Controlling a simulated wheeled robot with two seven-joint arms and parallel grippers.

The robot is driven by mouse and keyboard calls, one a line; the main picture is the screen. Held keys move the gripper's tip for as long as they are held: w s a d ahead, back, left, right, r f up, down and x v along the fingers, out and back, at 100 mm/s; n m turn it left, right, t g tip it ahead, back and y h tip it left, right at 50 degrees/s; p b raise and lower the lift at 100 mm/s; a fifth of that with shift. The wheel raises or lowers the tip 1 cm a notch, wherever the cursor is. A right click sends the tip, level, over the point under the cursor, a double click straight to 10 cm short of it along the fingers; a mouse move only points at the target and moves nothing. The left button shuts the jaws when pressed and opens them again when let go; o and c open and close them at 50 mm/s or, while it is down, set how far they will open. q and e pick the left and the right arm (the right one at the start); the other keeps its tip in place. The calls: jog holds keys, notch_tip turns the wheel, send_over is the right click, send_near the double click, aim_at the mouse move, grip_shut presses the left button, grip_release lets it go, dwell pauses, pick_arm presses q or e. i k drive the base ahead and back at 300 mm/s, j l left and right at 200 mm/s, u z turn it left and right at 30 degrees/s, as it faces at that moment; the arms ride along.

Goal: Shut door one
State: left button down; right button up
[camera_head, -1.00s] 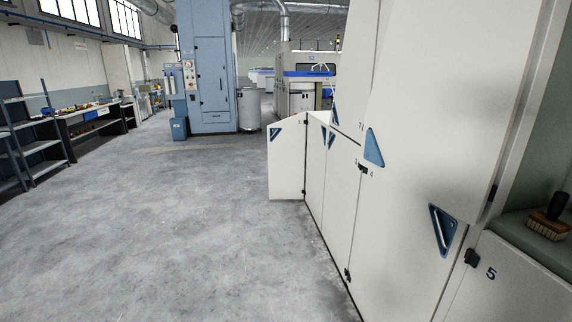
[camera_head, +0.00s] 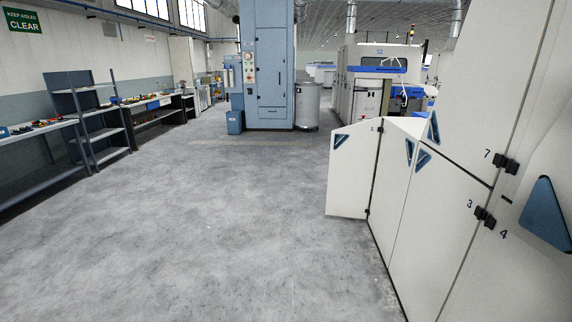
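Door one (camera_head: 352,170) is a white panel with a blue triangular handle recess (camera_head: 341,141) near its upper left corner and a small number 1 near its hinge side. It stands open, swung out to the left from the far end of the white cabinet row (camera_head: 403,200). Its hinges show along its right edge. The inside of its compartment is hidden from here. Neither of my grippers is in view.
The grey floor (camera_head: 220,230) is clear in the middle. A workbench (camera_head: 40,130) and shelf unit (camera_head: 97,125) stand along the left wall. A blue machine (camera_head: 270,75) and grey drum (camera_head: 307,106) stand beyond.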

aim_at(353, 149)
jog(key=i, duration=0.95)
jog(key=i+j+z, duration=0.15)
jog(key=i, duration=0.75)
jog(key=i+j, duration=0.1)
jog(key=i, duration=0.85)
jog(key=l+z, duration=0.05)
